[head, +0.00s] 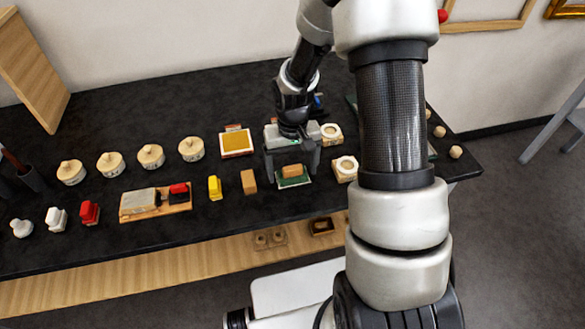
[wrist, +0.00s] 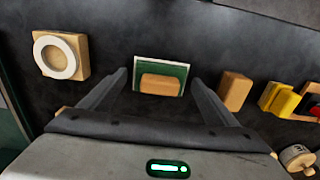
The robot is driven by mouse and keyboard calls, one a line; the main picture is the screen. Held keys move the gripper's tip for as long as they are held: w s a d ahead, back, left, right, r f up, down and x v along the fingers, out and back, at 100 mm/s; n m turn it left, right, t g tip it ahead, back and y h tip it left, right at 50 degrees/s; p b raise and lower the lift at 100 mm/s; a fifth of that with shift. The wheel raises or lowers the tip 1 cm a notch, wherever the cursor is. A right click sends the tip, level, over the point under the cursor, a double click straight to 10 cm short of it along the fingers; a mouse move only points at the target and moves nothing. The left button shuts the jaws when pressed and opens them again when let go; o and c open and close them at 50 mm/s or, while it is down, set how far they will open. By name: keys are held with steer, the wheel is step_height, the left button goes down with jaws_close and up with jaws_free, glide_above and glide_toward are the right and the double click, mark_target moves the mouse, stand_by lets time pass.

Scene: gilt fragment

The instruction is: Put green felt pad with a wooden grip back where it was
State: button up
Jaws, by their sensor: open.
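The green felt pad with a wooden grip (head: 291,183) lies on the black table right of the middle. In the wrist view the pad (wrist: 147,64) shows a green face with a pale edge, and its tan wooden grip points up at my camera. My gripper (head: 292,174) is open above it, with a finger out to each side of the grip. In the wrist view the fingers (wrist: 160,78) stand apart with the pad between and beyond their tips. Nothing is held. Whether the fingertips are level with the grip I cannot tell.
A tan block (head: 249,181) and a yellow piece (head: 214,187) stand to the left. Wooden blocks with white rings (head: 345,168) stand close on the right. A framed yellow pad (head: 236,142) lies behind left. A wooden tray (head: 130,208) and several lidded round pots (head: 150,156) are farther left.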

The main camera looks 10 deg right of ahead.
step_height(320, 180, up, 12)
steer(key=p, duration=0.1)
step_height(320, 180, up, 11)
steer(key=t, duration=0.2)
glide_above(293, 168)
steer(key=s, duration=0.5)
steer(key=s+r+t+p, duration=0.2)
steer(key=s+r+p, duration=0.1)
steer(key=s+r, duration=0.7)
steer(key=shift+s+t, duration=0.4)
steer(key=shift+s, duration=1.05)
